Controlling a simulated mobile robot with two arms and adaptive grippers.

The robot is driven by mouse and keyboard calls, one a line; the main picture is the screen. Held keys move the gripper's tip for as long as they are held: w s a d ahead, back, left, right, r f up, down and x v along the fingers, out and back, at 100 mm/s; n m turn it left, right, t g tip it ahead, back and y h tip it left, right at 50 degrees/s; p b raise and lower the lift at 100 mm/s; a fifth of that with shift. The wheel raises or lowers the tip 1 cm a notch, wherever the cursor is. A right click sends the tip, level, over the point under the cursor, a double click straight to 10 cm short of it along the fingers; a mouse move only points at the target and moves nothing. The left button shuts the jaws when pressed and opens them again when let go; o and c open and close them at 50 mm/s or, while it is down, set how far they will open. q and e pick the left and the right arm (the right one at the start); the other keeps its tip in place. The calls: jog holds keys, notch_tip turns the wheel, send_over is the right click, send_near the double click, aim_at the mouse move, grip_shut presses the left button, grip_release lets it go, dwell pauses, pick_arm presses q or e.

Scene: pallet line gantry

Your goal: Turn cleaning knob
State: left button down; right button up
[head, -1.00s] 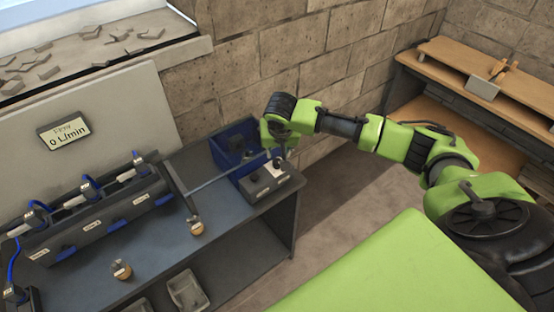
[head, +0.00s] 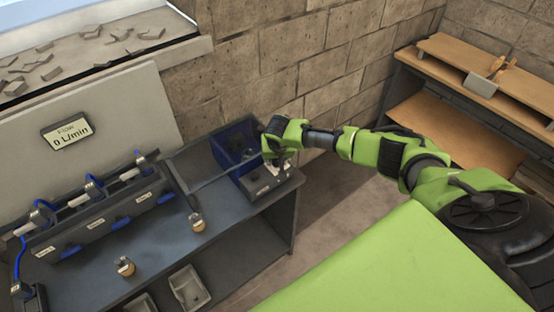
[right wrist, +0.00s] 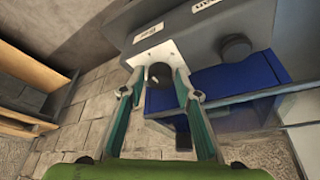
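A grey control box (head: 262,189) sits at the right end of the bench, beside a blue bin (head: 228,150). In the right wrist view the box (right wrist: 190,45) carries a dark round knob (right wrist: 160,74) on a white plate (right wrist: 150,58), and a second dark knob (right wrist: 235,47). Which knob is for cleaning cannot be read. My right gripper (head: 277,168) is at the box. In the wrist view its fingers (right wrist: 159,84) are open, one on each side of the white-plate knob; contact is not clear. My left gripper is not in view.
The dark bench (head: 160,245) holds a row of units with blue hoses and two small round fittings (head: 197,222). A brick wall stands behind the box. A wooden shelf unit (head: 470,85) stands at right.

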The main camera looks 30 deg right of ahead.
jog(key=c, duration=0.8)
